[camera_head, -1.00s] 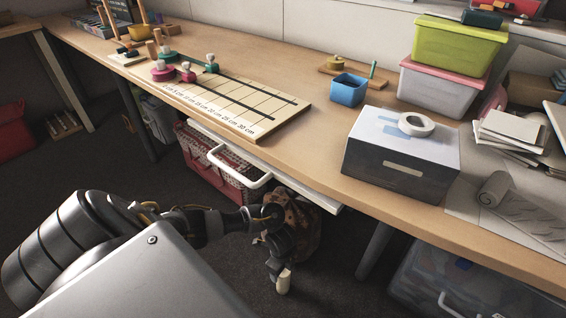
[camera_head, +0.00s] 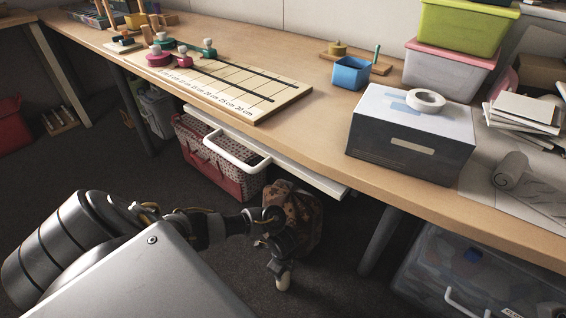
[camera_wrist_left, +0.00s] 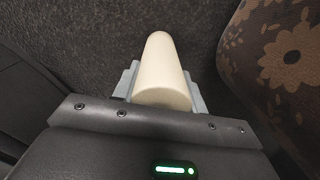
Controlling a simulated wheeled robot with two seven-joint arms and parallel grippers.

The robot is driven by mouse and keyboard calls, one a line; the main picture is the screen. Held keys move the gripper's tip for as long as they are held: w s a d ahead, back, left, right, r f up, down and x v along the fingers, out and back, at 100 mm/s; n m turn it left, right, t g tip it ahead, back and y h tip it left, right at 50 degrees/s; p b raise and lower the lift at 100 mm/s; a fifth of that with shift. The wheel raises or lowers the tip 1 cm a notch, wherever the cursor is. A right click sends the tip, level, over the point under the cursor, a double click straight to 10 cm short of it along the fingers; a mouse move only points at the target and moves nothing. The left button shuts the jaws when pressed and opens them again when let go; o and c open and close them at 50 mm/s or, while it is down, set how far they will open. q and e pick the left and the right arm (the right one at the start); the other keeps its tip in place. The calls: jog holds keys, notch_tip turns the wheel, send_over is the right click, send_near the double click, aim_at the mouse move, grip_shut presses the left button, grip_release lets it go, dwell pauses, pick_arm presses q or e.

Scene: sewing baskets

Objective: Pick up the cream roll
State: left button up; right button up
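My left gripper (camera_head: 283,270) hangs low over the dark carpet in front of the desk, pointing down. It is shut on the cream roll (camera_head: 283,282), a smooth plain cylinder whose end sticks out below the fingers. In the left wrist view the cream roll (camera_wrist_left: 161,75) sits between the two grey fingers (camera_wrist_left: 162,88), one on each side, and extends beyond them. My right gripper is in neither view.
A brown floral-patterned bag or basket (camera_head: 303,212) stands beside the gripper; it also shows in the left wrist view (camera_wrist_left: 285,65). The desk (camera_head: 330,130) is above, with a white drawer handle (camera_head: 235,158) jutting out. A red-trimmed basket (camera_head: 215,165) and clear bin (camera_head: 470,275) stand underneath.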

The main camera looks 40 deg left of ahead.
pick_arm(q)
jog(key=shift+c, duration=1.4)
jog(key=shift+r, duration=0.15)
